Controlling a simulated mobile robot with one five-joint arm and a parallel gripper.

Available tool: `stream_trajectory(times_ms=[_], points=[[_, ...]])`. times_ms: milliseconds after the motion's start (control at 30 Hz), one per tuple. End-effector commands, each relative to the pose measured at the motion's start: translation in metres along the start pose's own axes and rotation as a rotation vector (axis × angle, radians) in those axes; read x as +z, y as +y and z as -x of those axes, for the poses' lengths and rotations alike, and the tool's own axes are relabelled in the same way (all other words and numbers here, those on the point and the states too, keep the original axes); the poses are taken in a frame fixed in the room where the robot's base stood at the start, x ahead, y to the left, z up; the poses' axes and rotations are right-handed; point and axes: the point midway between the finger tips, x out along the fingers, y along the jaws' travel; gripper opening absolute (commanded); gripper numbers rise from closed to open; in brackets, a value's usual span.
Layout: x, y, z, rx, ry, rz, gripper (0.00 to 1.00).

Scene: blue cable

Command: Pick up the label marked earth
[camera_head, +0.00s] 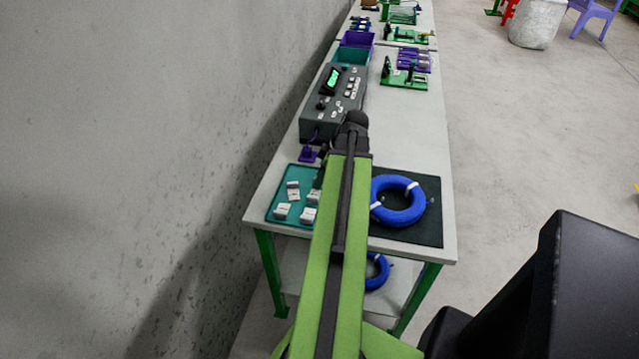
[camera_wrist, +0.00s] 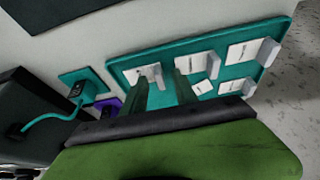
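Several white labels, each a small plate with a raised block, lie on a teal tray (camera_head: 272,214) at the near left of the table. The tray also shows in the wrist view (camera_wrist: 225,45). The print is too small to read, so I cannot tell which label says earth. My gripper (camera_wrist: 161,76) is open, its two green fingers apart and pointing at the tray. One label (camera_wrist: 154,73) shows between the fingertips with nothing visibly gripping it. Another label (camera_wrist: 190,66) is just right of the right finger. In the head view my arm hides the gripper and part of the tray.
A blue cable coil (camera_head: 418,205) lies on a black mat (camera_head: 431,228) right of the tray. A grey control box (camera_head: 318,122) stands behind the tray, near the wall. Another blue coil (camera_head: 378,272) is on the lower shelf.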

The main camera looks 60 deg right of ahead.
Motion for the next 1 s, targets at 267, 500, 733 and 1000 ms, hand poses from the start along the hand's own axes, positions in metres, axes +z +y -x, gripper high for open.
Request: stream_trajectory(times_ms=[267,500,733,1000], points=[[0.0,0.0,0.0,-0.001,0.0,0.001,0.0],[-0.001,0.0,0.0,-0.001,0.0,0.001,0.0],[-0.002,-0.001,0.003,-0.001,0.0,0.003,0.0],[-0.015,-0.001,0.034,-0.001,0.0,0.002,0.0]])
